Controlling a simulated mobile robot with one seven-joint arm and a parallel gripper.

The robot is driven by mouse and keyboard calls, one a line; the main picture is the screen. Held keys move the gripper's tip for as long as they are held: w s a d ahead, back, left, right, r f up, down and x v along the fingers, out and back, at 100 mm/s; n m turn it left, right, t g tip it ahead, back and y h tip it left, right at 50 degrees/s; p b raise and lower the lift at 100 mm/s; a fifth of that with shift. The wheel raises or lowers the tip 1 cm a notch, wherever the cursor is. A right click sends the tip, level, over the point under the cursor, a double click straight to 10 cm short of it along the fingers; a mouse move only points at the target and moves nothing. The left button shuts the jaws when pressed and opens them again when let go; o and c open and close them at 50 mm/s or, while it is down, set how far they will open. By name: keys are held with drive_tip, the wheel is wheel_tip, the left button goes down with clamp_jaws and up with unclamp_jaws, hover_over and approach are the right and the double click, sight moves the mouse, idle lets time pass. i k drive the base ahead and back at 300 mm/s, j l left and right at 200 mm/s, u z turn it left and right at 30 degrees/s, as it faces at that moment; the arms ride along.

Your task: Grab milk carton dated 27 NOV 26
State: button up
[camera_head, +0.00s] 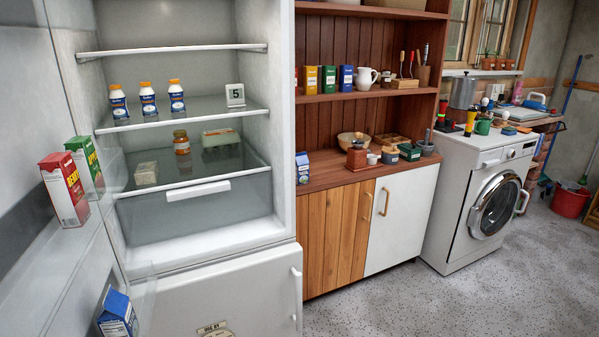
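A blue and white carton (116,316) stands low in the fridge door at the lower left, partly behind the clear door shelf. A smaller blue and white carton (303,168) stands on the wooden counter just right of the fridge. Either could be a milk carton; no date is readable on them. A red and white carton (64,190) and a green and white carton (87,163) stand higher in the door. My gripper is not in view.
The fridge (275,190) is open, its door (35,270) swung left. Three small bottles (147,99), a jar (181,142) and an egg box (221,137) stand inside. A washing machine (488,195) is at right. Floor (470,300) in front is clear.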

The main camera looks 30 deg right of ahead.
sight(302, 163)
drive_tip(key=k+l, duration=0.25)
drive_tip(key=i+l+z, duration=0.2)
drive_tip(key=i+l, duration=0.15)
drive_tip(key=l, duration=0.3)
drive_tip(key=i+l+z, duration=0.15)
drive_tip(key=i+l, duration=0.25)
drive_tip(key=l, duration=0.2)
drive_tip(key=i+l+z, duration=0.2)
drive_tip(key=i+l, duration=0.25)
drive_tip(key=i+l+z, duration=0.1)
drive_tip(key=i, duration=0.6)
